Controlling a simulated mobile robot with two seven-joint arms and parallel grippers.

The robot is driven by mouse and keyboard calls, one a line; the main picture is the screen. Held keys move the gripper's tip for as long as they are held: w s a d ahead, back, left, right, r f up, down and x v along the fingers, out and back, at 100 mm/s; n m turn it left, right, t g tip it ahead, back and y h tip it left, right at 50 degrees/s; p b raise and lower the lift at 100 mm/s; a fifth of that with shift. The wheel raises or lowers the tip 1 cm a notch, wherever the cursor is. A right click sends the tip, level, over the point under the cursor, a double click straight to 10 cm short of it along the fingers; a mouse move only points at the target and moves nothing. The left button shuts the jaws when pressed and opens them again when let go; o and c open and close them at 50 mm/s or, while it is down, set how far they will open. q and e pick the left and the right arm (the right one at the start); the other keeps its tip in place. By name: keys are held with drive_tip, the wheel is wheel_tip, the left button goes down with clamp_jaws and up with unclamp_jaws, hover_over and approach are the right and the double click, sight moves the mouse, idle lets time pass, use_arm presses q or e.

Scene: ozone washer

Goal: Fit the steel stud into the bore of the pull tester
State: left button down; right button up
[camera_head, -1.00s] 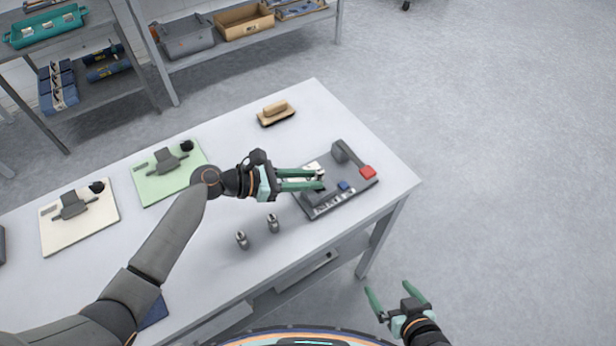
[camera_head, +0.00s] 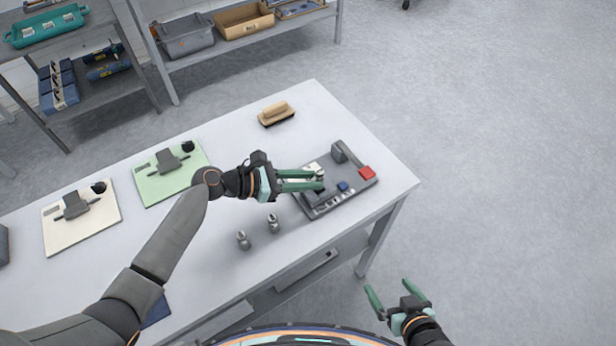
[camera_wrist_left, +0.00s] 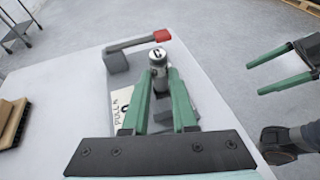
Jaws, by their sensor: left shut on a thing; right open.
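My left gripper (camera_head: 318,179) is shut on a steel stud, which stands upright between its fingertips over the grey pull tester (camera_head: 350,193). In the left wrist view the held stud (camera_wrist_left: 158,58) shows a round top with a dark C-like mark. The bore is hidden under the stud and fingers, so I cannot tell whether the stud's lower end is in it. The tester has a lever with a red end (camera_head: 367,172) and a small blue part (camera_head: 343,186). My right gripper (camera_head: 398,297) is open and empty, off the table's front right side.
Two more steel studs (camera_head: 243,240) (camera_head: 273,223) stand on the table (camera_head: 225,285) in front of the left gripper. A brush (camera_head: 276,114) lies behind the tester. A green board (camera_head: 150,184) and a cream board (camera_head: 95,230) with dark fixtures lie to the left.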

use_arm(q)
drive_tip(key=shift+f+b, duration=0.95)
drive_tip(key=shift+f, duration=0.55)
drive_tip(key=c, duration=0.7)
unclamp_jaws()
drive_tip(key=shift+s+f, duration=0.1)
drive_tip(key=shift+o, duration=0.4)
drive_tip(key=shift+a, duration=0.15)
drive_tip(key=v, duration=1.2)
drive_tip(key=shift+r, duration=0.25)
drive_tip(key=shift+s, duration=0.1)
